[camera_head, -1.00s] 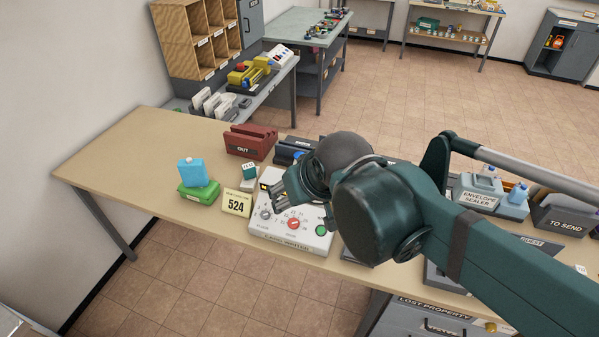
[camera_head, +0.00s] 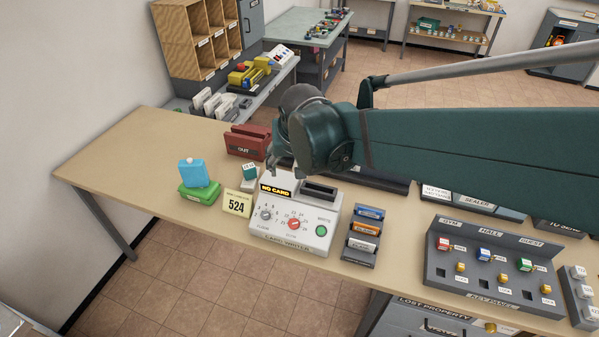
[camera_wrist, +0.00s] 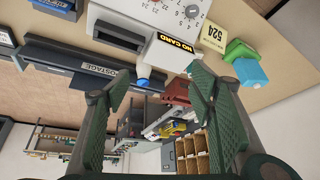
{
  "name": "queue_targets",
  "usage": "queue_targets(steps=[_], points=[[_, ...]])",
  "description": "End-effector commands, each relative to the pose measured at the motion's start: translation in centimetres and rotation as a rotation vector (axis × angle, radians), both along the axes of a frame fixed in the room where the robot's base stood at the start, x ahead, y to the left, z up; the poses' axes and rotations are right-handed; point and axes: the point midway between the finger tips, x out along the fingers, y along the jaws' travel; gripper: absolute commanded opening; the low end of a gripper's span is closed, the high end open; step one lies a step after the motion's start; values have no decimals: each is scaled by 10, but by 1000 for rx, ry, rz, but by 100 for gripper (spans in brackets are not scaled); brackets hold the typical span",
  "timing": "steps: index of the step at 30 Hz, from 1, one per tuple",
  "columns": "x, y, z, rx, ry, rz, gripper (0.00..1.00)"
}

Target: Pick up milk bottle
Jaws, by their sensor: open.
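A small white thing with a blue part (camera_wrist: 143,74) shows between my finger tips in the wrist view, beside the card writer. It may be the milk bottle, but it is too small to tell. My arm hides that spot in the head view. In the head view my gripper (camera_head: 284,160) is above the back of the card writer.
The card writer (camera_head: 265,235) stands below my gripper, with a 524 sign (camera_head: 237,204) to its left. A red OUT tray (camera_head: 241,139) is behind. A card rack (camera_head: 358,262) and key panel (camera_head: 445,285) stand right. The table's left end is clear.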

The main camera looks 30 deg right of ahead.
Motion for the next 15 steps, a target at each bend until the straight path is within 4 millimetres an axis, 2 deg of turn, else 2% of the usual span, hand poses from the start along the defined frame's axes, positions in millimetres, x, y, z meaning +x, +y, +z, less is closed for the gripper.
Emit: queue_targets(steps=[1,15], points=[[9,-3,-2,1,4,-15,54],[71,-29,-38,15,42,-162,54]])
